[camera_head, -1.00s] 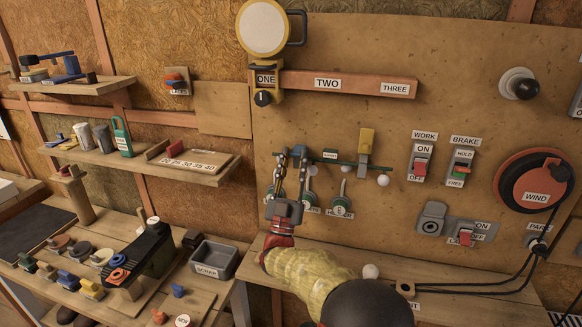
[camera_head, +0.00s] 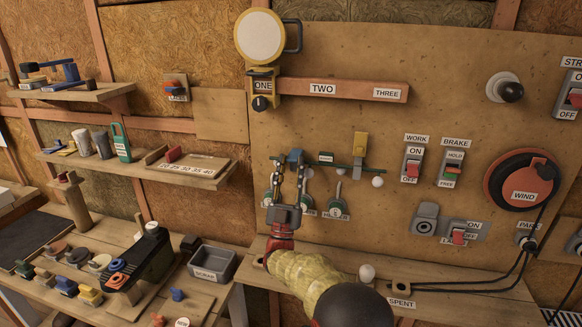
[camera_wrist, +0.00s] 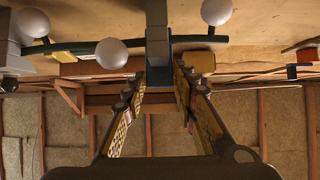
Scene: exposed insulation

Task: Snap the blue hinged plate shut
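A blue part (camera_head: 295,156), which looks like the hinged plate, stands at the left end of a green rail (camera_head: 330,163) on the upright board. It is partly hidden by my fingers, and I cannot tell its hinge angle. My gripper (camera_head: 289,168) reaches up to it from below, one finger on each side. In the wrist view my gripper (camera_wrist: 160,78) has its fingers apart, with a grey-blue upright (camera_wrist: 158,45) showing between or just beyond the tips. I see gaps beside it; contact is not clear.
A yellow plate (camera_head: 360,144) stands farther right on the rail. WORK (camera_head: 412,165) and BRAKE (camera_head: 453,168) switches are to the right. A ledge (camera_head: 430,295) runs below.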

